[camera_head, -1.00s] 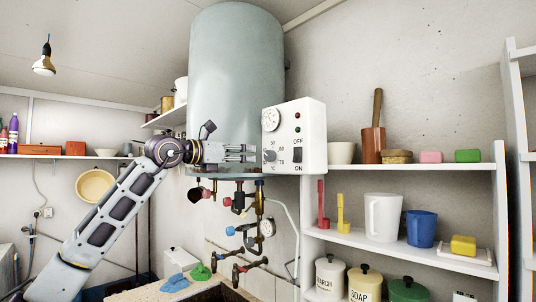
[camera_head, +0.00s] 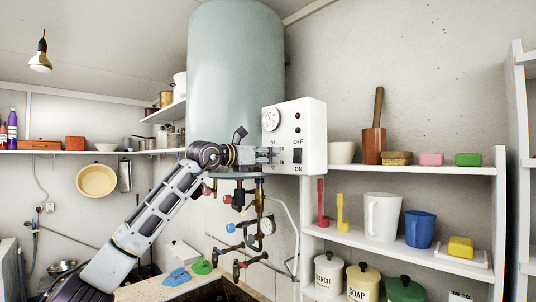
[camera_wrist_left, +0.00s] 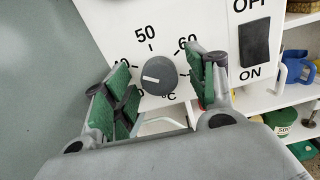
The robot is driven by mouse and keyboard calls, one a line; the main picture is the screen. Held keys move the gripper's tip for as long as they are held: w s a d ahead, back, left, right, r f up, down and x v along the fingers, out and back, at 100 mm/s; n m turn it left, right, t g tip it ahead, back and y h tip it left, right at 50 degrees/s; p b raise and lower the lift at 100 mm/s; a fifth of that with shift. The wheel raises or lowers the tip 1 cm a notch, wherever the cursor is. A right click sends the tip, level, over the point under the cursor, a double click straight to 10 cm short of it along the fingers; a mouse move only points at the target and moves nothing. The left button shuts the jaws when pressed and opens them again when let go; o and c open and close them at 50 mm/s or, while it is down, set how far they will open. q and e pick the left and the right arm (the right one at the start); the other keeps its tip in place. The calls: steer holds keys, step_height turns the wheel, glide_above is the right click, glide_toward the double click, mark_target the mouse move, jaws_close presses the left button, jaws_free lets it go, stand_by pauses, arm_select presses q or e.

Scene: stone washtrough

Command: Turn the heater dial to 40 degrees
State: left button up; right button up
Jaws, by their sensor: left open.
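The white heater control box (camera_head: 312,125) is on the front of the pale green tank (camera_head: 237,60). In the left wrist view the round grey dial (camera_wrist_left: 164,72) has a white mark on its left side, pointing left. The numbers 50 and 60 show above it; 40, at its left, is partly covered by a finger. My left gripper (camera_head: 268,155) is at the box; in the left wrist view its open green-padded fingers (camera_wrist_left: 161,65) stand either side of the dial, with gaps visible. In the head view the gripper hides most of the dial. My right gripper is not in view.
A dark ON/OFF switch (camera_wrist_left: 254,43) is right of the dial. A round gauge (camera_head: 270,119) is above it. Pipes and valves (camera_head: 255,205) hang below the tank. A white shelf (camera_head: 410,167) with jars and mugs stands at right.

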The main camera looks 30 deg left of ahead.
arm_select(q)
steer(key=c, duration=1)
steer(key=shift+n, duration=0.6)
steer(key=shift+c, duration=0.2)
steer(key=o, duration=1)
steer(key=shift+o, duration=0.2)
steer(key=shift+v, duration=0.75)
steer(key=v, duration=1)
steer(key=shift+s, duration=0.2)
